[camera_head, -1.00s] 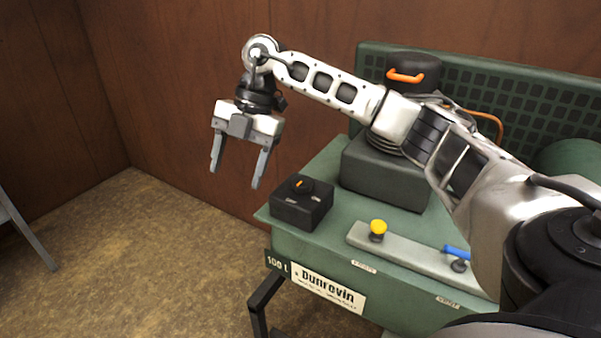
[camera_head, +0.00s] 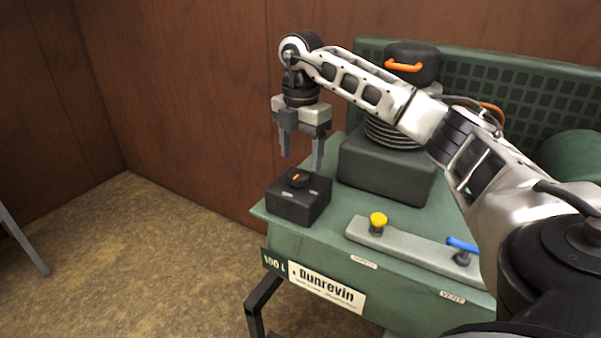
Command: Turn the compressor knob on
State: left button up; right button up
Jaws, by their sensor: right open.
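The compressor knob (camera_head: 298,179) is a small black dial with an orange mark. It sits on top of a black switch box (camera_head: 290,205) at the left corner of the green compressor (camera_head: 400,275). My right gripper (camera_head: 301,162) points down, open and empty, with its fingertips above and slightly behind the knob as seen here. The fingers look apart from the knob, though the exact height gap is hard to tell. My left gripper is out of view.
A panel with a yellow knob (camera_head: 378,220) and a blue lever (camera_head: 462,245) lies right of the box. The black motor with an orange handle (camera_head: 404,66) stands behind. A brown wall (camera_head: 190,90) is close behind; open floor (camera_head: 150,260) lies left.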

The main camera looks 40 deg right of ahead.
aim_at(300, 173)
jog(key=shift+f, duration=2.15)
jog(key=c, duration=1)
